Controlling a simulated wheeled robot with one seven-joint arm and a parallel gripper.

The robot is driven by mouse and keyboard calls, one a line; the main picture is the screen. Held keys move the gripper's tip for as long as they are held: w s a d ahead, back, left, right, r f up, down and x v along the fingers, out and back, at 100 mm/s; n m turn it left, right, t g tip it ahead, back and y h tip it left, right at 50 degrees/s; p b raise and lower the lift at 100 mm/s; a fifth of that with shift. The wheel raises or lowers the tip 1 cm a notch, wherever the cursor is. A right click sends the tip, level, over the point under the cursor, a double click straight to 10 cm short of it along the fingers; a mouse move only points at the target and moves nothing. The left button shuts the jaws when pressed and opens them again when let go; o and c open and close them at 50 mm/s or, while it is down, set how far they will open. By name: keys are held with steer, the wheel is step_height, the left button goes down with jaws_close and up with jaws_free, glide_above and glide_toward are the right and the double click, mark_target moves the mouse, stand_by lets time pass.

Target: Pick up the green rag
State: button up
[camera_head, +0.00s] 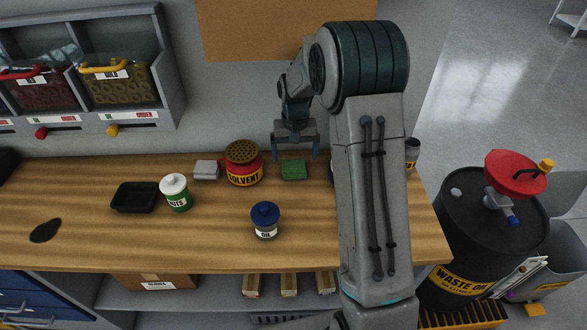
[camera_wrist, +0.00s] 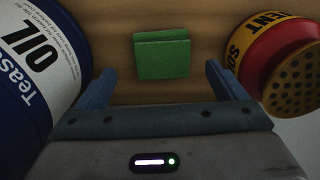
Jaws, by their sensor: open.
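The green rag (camera_head: 294,169) is a small folded green block lying flat on the wooden bench top, right of the red solvent can. In the wrist view the rag (camera_wrist: 162,55) lies ahead of my gripper, roughly midway between its two fingers. My gripper (camera_head: 295,153) is above the bench at the rag, with its blue fingers spread apart. In the wrist view my gripper (camera_wrist: 168,82) is open and empty, and the rag is beyond the fingertips. Whether the fingertips reach down to the rag's height I cannot tell.
The red solvent can (camera_head: 245,165) stands left of the rag. A blue and white oil container (camera_wrist: 40,65) is close on the other side in the wrist view. A grey folded block (camera_head: 207,170), a blue-lidded oil jar (camera_head: 265,220) and a green jar (camera_head: 175,193) also stand on the bench (camera_head: 110,240).

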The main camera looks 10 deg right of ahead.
mark_target(294, 165)
steer(key=shift+w+f+p, duration=0.2)
steer(key=shift+f+p, duration=0.2)
steer(key=shift+f, duration=1)
steer(key=shift+w+f+p, duration=0.2)
steer(key=shift+f+p, duration=0.15)
steer(key=shift+f, duration=1.05)
steer(key=c, duration=1.1)
